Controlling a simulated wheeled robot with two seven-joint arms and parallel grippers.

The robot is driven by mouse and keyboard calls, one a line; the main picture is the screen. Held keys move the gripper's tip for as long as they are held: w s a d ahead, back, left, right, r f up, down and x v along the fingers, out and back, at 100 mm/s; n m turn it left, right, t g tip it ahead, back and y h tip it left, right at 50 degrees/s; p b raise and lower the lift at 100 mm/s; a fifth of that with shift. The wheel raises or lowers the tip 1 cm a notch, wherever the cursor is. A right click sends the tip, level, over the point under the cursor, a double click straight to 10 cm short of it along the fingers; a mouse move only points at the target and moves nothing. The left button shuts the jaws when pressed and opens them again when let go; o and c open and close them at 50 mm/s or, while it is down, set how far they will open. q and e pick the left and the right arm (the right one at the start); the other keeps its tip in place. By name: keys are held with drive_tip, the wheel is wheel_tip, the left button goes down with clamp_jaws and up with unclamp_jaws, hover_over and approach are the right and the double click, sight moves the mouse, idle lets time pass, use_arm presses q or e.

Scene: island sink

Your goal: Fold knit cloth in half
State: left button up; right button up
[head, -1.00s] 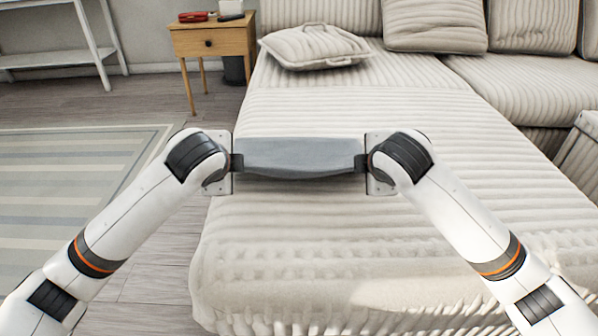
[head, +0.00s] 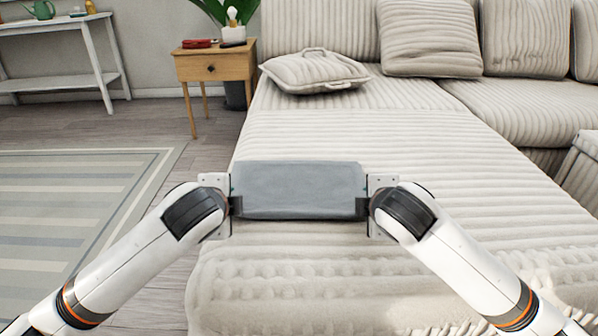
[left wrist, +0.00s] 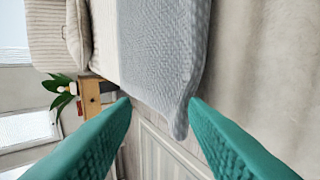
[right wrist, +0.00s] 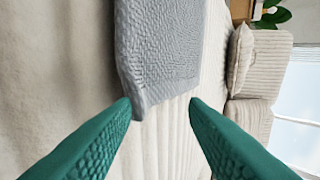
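The grey knit cloth (head: 298,190) spans the space between my two grippers, above or on the striped cream sofa seat; I cannot tell whether it touches the seat. It shows as a wide, short rectangle. My left gripper (left wrist: 160,101) is open, with a cloth corner (left wrist: 178,122) between its green fingers, close to the right one. My right gripper (right wrist: 161,101) is open, with the opposite corner (right wrist: 142,104) between its fingers, close to the left one. The cloth's underside and its layers are hidden.
The striped sofa seat (head: 330,135) is clear beyond the cloth. A cushion (head: 312,70) lies at its far left, with more cushions along the back. A wooden side table (head: 214,65) and a striped rug (head: 70,200) are on the left.

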use_arm(q)
drive_tip(key=shift+s+r, duration=0.1)
drive_tip(key=shift+r, duration=0.2)
use_arm(e)
drive_tip(key=shift+s+r, duration=0.1)
drive_tip(key=shift+r, duration=0.2)
use_arm(q)
drive_tip(key=s+r, duration=0.5)
drive_tip(key=r, duration=0.3)
drive_tip(key=shift+s+r, duration=0.25)
drive_tip(key=shift+s, duration=0.15)
use_arm(e)
drive_tip(key=s+r, duration=0.5)
drive_tip(key=r, duration=0.3)
drive_tip(key=shift+s+r, duration=0.25)
drive_tip(key=shift+s, duration=0.15)
